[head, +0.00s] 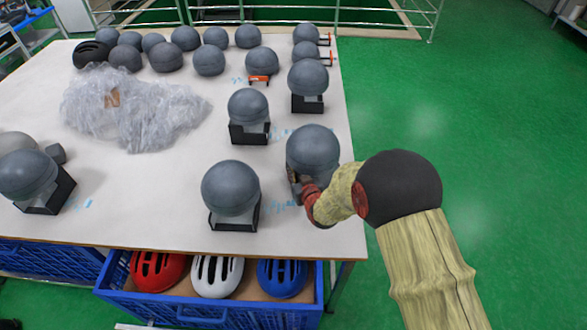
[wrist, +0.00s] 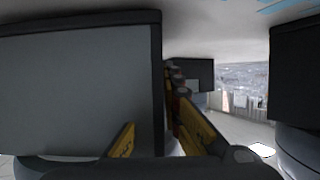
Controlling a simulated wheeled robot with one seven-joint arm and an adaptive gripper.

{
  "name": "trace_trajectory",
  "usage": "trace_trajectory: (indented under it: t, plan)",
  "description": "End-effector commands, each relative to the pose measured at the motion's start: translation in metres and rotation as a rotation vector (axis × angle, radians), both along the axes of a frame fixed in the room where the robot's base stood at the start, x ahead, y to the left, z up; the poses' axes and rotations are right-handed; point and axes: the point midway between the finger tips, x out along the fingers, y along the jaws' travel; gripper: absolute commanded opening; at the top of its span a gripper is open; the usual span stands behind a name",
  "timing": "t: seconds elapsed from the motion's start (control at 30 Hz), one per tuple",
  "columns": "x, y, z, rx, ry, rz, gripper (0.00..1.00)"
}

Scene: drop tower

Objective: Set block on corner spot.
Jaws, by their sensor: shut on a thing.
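The block is a grey rounded headform (head: 312,148) on a dark stand near the right front corner of the white table. My gripper (head: 303,188) is at the stand's lower front, shut on it. In the wrist view, the yellow fingers (wrist: 160,138) close around the dark edge of a grey-faced, dark-framed stand (wrist: 75,90), which fills the left side. The stand's base is mostly hidden in the head view, so I cannot tell whether it touches the table. Small light-blue marks (head: 285,204) lie on the table just left of the gripper.
A similar block (head: 230,190) stands close on the left, another (head: 249,106) behind it, another (head: 308,80) at the right edge. Crumpled clear plastic (head: 130,110) covers the middle left. An open blue drawer (head: 210,313) with helmets juts out in front. The front right table corner (head: 345,240) is bare.

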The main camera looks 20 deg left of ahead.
Motion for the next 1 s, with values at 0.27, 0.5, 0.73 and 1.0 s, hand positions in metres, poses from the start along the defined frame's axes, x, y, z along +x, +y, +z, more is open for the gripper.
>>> trace_trajectory:
  t: [0.27,0.5,0.73,1.0]
  plan:
    - [0.0027,0.0018,-0.0014,0.006,-0.011,0.001,0.0]
    - [0.0005,0.0004,-0.0084,0.002,-0.002,0.0,0.09]
    - [0.0005,0.0003,-0.0082,0.002,-0.002,0.0,0.22]
    - [0.0006,0.0003,-0.0082,0.001,-0.003,0.0,0.24]
